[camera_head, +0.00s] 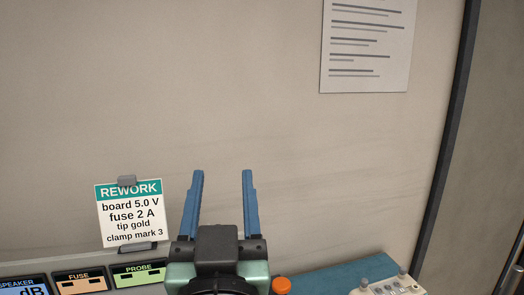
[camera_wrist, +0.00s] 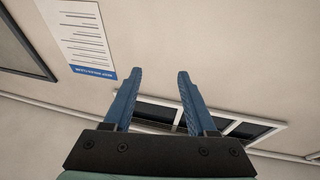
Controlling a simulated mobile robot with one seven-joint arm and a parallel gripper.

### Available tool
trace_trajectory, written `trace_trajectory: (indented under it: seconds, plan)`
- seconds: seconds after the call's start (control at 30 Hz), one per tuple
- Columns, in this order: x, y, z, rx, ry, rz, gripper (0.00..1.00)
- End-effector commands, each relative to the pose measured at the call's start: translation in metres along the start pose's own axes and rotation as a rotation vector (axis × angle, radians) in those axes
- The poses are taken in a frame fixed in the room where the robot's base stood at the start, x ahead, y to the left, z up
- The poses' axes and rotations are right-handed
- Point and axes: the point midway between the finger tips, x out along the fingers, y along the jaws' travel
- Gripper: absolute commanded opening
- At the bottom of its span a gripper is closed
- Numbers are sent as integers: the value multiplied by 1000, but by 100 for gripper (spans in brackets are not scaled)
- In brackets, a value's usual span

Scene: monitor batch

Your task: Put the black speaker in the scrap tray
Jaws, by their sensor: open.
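My gripper (camera_head: 222,205) points up in front of the wall, with its two blue fingers apart and nothing between them. It also shows open and empty in the wrist view (camera_wrist: 153,98). The black speaker is not visible in either view. No scrap tray can be made out. A blue "SPEAKER" label (camera_head: 22,288) is cut off at the bottom left corner of the head view.
A REWORK card (camera_head: 130,213) stands left of my gripper. FUSE (camera_head: 80,281) and PROBE (camera_head: 138,273) labels line the bottom left. An orange knob (camera_head: 281,286) and a pale device (camera_head: 388,287) are at the bottom right. A printed sheet (camera_head: 367,45) hangs on the wall.

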Motion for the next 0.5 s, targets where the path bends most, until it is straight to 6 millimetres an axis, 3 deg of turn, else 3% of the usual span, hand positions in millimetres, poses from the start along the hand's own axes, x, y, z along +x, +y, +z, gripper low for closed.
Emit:
trace_trajectory:
  seconds: [0.03,0.1,0.2,0.33,0.5]
  plan:
    - [-2,11,-48,-16,128,22,57]
    - [-10,20,-98,-37,268,41,57]
    - [-25,28,-149,-63,415,61,57]
    - [-38,31,-179,-83,508,73,57]
    - [-40,31,-184,-86,523,74,57]
